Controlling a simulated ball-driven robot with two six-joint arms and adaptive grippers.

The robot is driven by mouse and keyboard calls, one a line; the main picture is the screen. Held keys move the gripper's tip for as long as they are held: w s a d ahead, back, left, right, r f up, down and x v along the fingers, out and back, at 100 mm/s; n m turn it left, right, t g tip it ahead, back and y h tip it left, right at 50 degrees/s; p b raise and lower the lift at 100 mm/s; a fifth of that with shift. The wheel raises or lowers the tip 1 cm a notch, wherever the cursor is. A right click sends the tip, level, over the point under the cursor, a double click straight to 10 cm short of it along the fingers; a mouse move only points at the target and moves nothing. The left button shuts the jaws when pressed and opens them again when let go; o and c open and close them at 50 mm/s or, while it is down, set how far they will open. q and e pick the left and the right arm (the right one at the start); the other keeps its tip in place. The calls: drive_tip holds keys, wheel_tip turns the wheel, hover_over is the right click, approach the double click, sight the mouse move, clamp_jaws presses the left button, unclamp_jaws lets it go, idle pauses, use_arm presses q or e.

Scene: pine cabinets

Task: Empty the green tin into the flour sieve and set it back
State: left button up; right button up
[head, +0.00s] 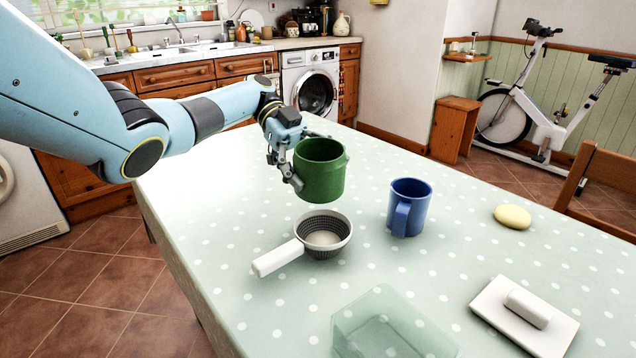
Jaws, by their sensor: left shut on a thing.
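The green tin (322,172) is held in the air, upright, above and just behind the flour sieve. My left gripper (292,165) is shut on the tin at its left side. The tin's inside shows only as dark green near the rim; its contents are hidden. The flour sieve (340,245) sits on the table with its white handle (277,258) pointing to the front left. Something pale shows in the bottom of its bowl. My right gripper does not show.
The dotted tablecloth (230,225) covers the table. A blue mug (409,207) stands right of the sieve. A clear green container (385,325) is at the front, a white butter dish (525,318) front right, and a yellow oval (512,217) farther right.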

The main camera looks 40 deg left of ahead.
use_arm(q)
drive_tip(key=shift+r, duration=0.15)
idle(0.4)
drive_tip(key=shift+r, duration=0.2)
drive_tip(key=shift+r+p, duration=1.4)
drive_tip(key=shift+r, duration=0.4)
drive_tip(key=shift+f, duration=0.1)
drive_tip(key=shift+f+h+b, duration=0.1)
drive_tip(key=shift+h+b, duration=0.3)
drive_tip(key=shift+b, duration=0.25)
